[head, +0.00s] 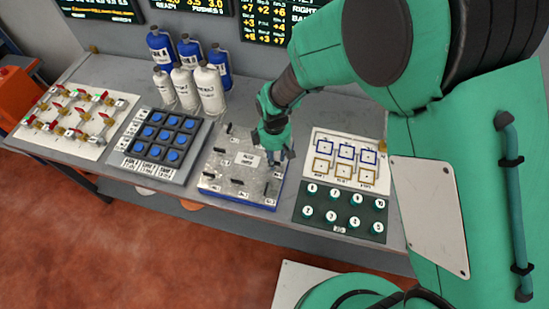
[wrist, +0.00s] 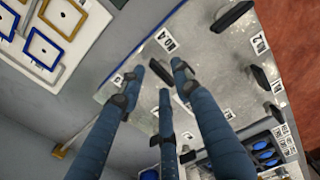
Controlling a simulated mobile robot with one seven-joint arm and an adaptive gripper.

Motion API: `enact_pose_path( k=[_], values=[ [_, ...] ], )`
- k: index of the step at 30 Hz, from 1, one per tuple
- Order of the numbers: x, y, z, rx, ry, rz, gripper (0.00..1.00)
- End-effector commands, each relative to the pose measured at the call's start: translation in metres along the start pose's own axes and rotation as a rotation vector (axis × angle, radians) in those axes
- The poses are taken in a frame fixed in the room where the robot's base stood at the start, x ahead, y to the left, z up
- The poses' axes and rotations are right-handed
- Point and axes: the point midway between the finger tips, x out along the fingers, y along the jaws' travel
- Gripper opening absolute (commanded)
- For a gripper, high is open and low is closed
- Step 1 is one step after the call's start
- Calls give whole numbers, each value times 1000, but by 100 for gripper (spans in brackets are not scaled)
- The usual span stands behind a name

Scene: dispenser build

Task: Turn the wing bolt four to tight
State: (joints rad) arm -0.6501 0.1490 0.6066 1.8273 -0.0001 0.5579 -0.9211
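A grey metal plate (head: 215,180) on a blue base lies on the bench and carries several black wing bolts. My gripper (head: 280,158) is over its right side, pointing down. In the wrist view, my three blue fingers (wrist: 158,76) are spread around one black wing bolt (wrist: 160,72), with gaps showing between fingertips and bolt. Contact cannot be made out. A small label (wrist: 166,40) lies beside this bolt, too small to read surely. Another wing bolt (wrist: 231,15) stands near the plate's edge, and one (wrist: 262,77) is further right. My gripper hides part of the plate in the head view.
A blue-button pad (head: 160,137) and a valve board (head: 65,118) stand to the left. White and blue bottles (head: 183,87) stand behind. A board with framed squares (head: 345,157) and a green knob panel (head: 340,211) lie close on the right.

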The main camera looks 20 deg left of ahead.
Motion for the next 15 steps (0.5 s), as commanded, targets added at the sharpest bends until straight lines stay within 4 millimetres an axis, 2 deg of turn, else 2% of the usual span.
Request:
enact_pose_path(
  k=[11, 15],
  values=[
    [3, 0, 0, 0, 0, -1, 32],
    [3, 0, 0, 0, 0, -1, 4]
  ],
)
